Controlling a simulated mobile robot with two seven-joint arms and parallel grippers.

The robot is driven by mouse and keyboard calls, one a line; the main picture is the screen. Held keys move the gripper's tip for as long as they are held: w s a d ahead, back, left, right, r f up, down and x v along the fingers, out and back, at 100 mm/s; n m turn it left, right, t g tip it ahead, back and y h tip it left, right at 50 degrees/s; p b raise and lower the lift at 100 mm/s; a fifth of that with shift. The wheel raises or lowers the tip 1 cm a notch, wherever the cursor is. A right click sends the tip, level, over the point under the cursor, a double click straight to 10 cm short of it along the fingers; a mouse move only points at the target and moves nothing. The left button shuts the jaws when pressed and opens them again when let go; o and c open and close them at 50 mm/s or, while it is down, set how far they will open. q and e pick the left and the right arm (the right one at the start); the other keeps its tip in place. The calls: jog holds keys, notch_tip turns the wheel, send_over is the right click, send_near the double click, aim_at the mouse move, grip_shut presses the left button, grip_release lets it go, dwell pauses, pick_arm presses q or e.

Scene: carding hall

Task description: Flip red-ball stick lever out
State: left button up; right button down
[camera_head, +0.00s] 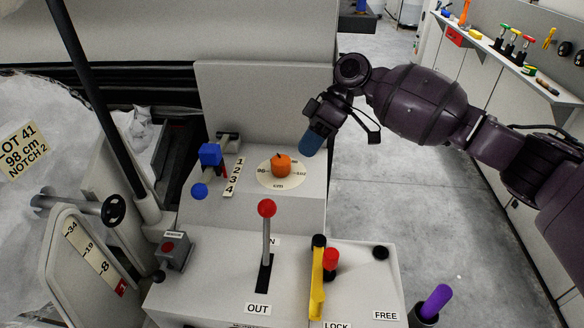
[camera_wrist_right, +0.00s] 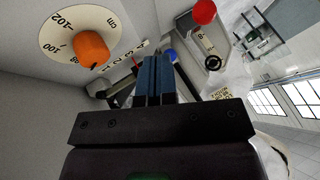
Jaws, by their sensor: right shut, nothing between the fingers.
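The stick lever with a red ball (camera_head: 267,208) on a grey stem stands roughly upright in a dark slot on the grey console. An OUT label (camera_head: 257,309) lies at the near end of the slot. Another label behind the stem is partly hidden. My right gripper (camera_head: 312,143) has blue fingers and is shut and empty, beyond and to the right of the red ball, apart from it. Its closed fingers (camera_wrist_right: 155,78) also show in the right wrist view, where a red ball (camera_wrist_right: 204,11) appears at the top. My left gripper is not in view.
An orange knob (camera_head: 281,165) on a cm dial sits close to my right gripper. A blue block lever (camera_head: 210,154) stands left. A yellow lever (camera_head: 317,277) and a red knob (camera_head: 331,260) stand right of the slot. A purple handle (camera_head: 436,301) is at lower right.

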jog(key=x, duration=0.8)
jog(key=shift+s+a+f, duration=0.1)
jog(key=shift+a+f, duration=0.05)
jog(key=shift+f, duration=0.1)
pick_arm(q)
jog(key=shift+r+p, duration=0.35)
jog(key=shift+p, duration=0.2)
pick_arm(e)
jog(key=s, duration=0.1)
jog(key=s+a, duration=0.2)
jog(key=shift+s+r, duration=0.1)
jog(key=shift+s, duration=0.3)
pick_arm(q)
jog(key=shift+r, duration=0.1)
